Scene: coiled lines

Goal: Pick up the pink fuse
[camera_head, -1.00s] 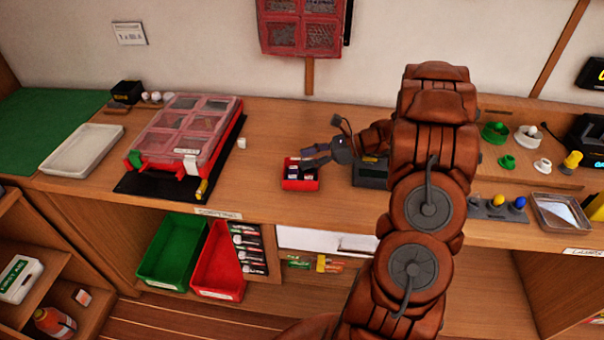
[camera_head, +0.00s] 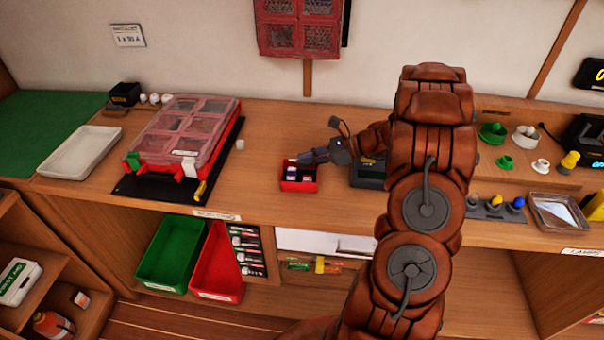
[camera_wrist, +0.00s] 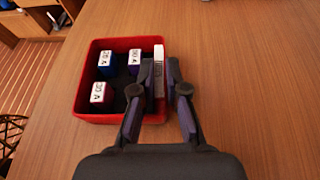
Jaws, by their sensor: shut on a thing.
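The pink fuse (camera_wrist: 102,93), with a white labelled top and a dark pinkish-red side, stands in the small red tray (camera_wrist: 102,119) at its left in the wrist view. A blue fuse (camera_wrist: 106,64) and a purple fuse (camera_wrist: 134,62) stand farther up in the tray. My gripper (camera_wrist: 160,68) straddles the tray's right wall, one finger inside and one outside. It appears shut on that wall, which shows a white strip between the fingers. In the head view my gripper (camera_head: 306,158) is at the back of the red tray (camera_head: 298,187).
A dark grey box (camera_head: 367,177) stands just right of the tray, by my arm. Bare bench lies around the tray's left and back. The bench's front edge is close.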

